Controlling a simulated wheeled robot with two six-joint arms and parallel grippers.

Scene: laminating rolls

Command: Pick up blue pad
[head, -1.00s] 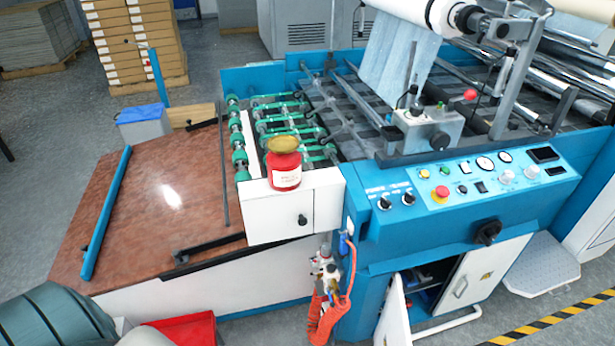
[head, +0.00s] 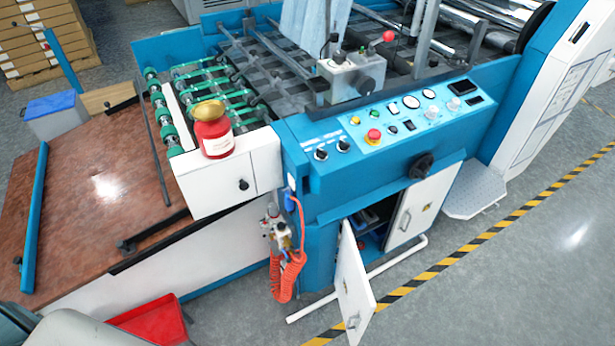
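I cannot make out a separate blue pad with certainty. A flat blue top lies on a grey box (head: 52,115) at the left, beyond the brown table. Small dark and bluish items (head: 368,222) sit inside the open cabinet under the control panel; they are too small to tell apart. Neither of my grippers is in view.
The blue laminating machine (head: 310,180) fills the middle, with a red jar (head: 214,138) on its white housing. An open cabinet door (head: 355,285) juts toward me. A red bin (head: 153,322) stands lower left. Grey floor (head: 500,280) at right is clear, crossed by a striped line.

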